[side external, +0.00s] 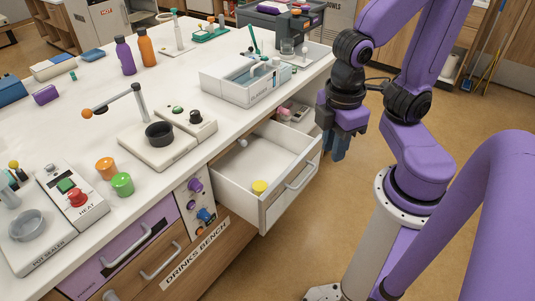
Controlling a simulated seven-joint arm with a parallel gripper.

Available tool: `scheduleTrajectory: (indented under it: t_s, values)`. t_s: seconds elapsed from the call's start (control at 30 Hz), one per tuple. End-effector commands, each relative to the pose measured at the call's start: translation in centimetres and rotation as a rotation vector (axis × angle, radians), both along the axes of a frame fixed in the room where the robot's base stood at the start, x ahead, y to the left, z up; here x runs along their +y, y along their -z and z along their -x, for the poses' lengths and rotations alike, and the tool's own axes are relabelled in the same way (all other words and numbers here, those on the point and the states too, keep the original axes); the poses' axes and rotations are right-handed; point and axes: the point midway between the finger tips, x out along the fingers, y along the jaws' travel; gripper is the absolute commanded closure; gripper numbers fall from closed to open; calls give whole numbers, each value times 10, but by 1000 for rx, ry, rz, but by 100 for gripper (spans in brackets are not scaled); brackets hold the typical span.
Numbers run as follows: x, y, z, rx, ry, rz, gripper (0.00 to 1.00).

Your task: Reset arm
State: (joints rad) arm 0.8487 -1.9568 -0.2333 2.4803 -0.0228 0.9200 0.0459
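My purple arm stands at the right of the side external view. My gripper (337,150) points down, out beyond the front edge of the bench and to the right of the open drawer. It is clear of the drawer and the counter. Its fingers appear close together, but the angle does not show whether there is a gap between them. I see nothing held in it.
A white drawer (300,195) is pulled out, with a yellow-topped item (260,187) inside. The bench top (75,145) carries a grey-white bin (247,93), a lever device (158,150), a heater box (75,199) and bottles (125,56). The floor (440,130) around my gripper is open.

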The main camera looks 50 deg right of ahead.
Motion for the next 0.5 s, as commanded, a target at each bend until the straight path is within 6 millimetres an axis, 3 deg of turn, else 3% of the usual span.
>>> scheduleTrajectory:
  t_s: [0.5]
  values:
    - [-6,-8,8,-7,-23,-59,77]
